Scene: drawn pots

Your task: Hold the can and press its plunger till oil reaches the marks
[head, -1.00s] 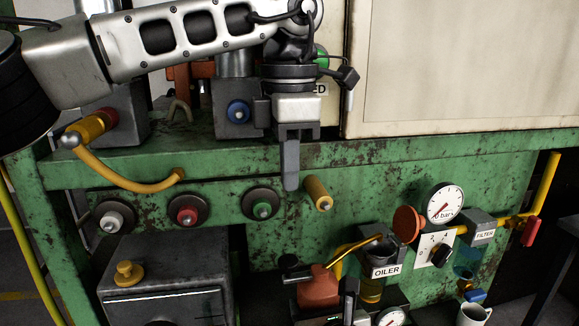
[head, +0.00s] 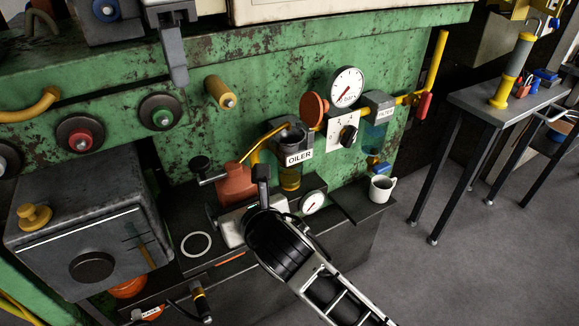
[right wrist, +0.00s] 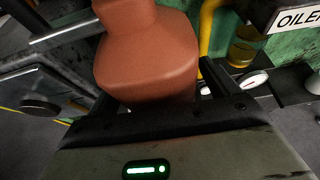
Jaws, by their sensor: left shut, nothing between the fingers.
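The red-brown oil can (head: 236,185) is in front of the green bench, its brass spout reaching up to the oiler (head: 299,157). A dark knob (head: 200,163) on an arm at the can's left looks like its plunger. Below the oiler, a glass (head: 290,180) shows amber; its marks are too small to read. My right gripper (head: 247,197) is around the can's lower body and looks shut on it; the can (right wrist: 150,60) fills the right wrist view, hiding part of the fingers.
A pressure gauge (head: 346,86), an orange knob (head: 314,109) and a filter (head: 379,108) are right of the oiler. A white mug (head: 382,188) stands on the lower shelf. A grey box (head: 90,220) is at left.

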